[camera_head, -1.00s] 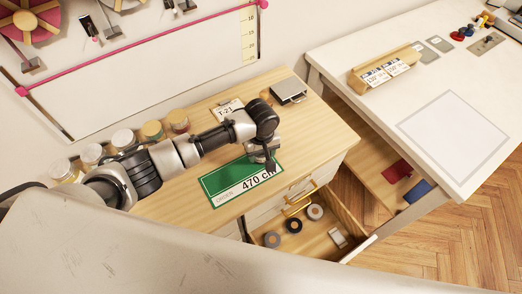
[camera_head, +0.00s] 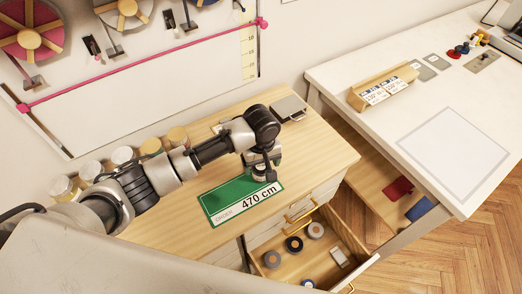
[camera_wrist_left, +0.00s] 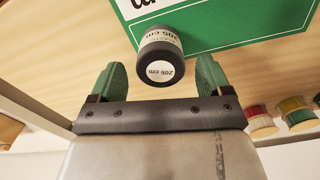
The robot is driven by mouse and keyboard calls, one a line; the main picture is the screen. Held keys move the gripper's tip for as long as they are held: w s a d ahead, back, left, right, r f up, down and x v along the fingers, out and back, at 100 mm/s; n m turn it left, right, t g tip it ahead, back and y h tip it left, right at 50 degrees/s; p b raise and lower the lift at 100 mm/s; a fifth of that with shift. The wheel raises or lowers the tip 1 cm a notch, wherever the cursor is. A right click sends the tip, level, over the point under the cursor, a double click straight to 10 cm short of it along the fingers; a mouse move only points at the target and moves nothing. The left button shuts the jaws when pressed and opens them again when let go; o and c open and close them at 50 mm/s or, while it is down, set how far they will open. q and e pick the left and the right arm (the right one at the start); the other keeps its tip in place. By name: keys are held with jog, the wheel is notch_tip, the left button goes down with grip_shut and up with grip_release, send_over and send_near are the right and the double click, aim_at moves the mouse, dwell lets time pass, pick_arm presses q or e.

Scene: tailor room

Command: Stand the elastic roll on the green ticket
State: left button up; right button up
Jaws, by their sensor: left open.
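The elastic roll (camera_wrist_left: 160,58) is a dark short cylinder with white "205 cm" labels on its end and side. In the left wrist view it is between the two green fingertips of my open left gripper (camera_wrist_left: 160,80), with gaps on both sides. It overlaps the edge of the green ticket (camera_wrist_left: 215,25) in that view; contact beneath it is hidden. In the head view, the green ticket (camera_head: 218,203), marked "470 cm", lies on the wooden top. My left gripper (camera_head: 264,174) is over its right end and hides the roll. My right gripper is not seen.
An open drawer (camera_head: 345,243) below the counter holds several small rolls (camera_head: 293,244). Jars (camera_head: 122,156) line the back left. A dark-topped box (camera_head: 288,108) stands at the back. A white table (camera_head: 400,120) is at right.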

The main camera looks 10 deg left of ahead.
aim_at(261, 166)
pick_arm(q)
notch_tip(261, 166, up, 8)
jog(key=shift+f+b, duration=0.1)
jog(key=shift+b, duration=0.35)
dwell(0.3)
